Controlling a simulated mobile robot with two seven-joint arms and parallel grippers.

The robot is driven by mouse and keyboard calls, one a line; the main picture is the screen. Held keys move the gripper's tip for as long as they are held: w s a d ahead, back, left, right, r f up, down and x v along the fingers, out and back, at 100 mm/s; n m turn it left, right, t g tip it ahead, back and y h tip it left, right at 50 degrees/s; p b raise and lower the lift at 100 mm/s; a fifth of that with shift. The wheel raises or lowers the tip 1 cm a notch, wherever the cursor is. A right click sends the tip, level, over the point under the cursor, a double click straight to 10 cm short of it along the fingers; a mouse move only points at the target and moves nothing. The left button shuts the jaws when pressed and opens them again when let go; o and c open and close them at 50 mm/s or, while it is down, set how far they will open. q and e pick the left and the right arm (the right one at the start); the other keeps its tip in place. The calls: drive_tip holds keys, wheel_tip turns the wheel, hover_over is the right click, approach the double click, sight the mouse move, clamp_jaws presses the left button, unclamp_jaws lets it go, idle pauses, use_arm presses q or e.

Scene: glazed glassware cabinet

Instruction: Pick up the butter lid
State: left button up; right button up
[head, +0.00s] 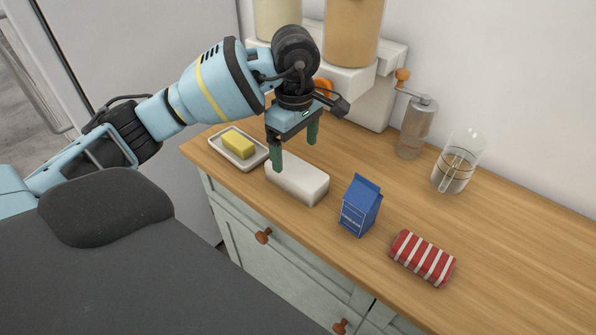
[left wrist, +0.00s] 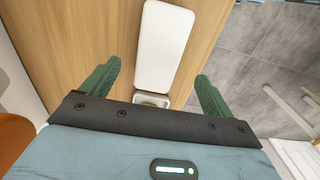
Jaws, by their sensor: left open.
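The white butter lid (head: 302,183) lies on the wooden counter, beside the butter dish (head: 220,151) that holds a yellow block of butter (head: 238,145). My left gripper (head: 296,150) is open and empty above the lid, its green fingers pointing down. In the left wrist view the lid (left wrist: 163,45) shows as a long white rounded block ahead of and between the two spread fingers (left wrist: 157,85). A part of the dish (left wrist: 152,99) shows at the gripper's edge there. My right gripper is not in view.
A grinder (head: 416,128), a glass jar (head: 457,162) and a white dispenser (head: 372,98) are along the wall. The counter's right part is clear.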

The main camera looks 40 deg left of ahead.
sight(296, 169)
use_arm(q)
drive_tip(key=shift+f, duration=0.95)
drive_tip(key=shift+w+f, duration=0.1)
drive_tip(key=shift+f, duration=0.45)
wheel_tip(296, 169, down, 4)
drive_tip(key=shift+f+p, duration=0.15)
drive_tip(key=shift+p, duration=0.2)
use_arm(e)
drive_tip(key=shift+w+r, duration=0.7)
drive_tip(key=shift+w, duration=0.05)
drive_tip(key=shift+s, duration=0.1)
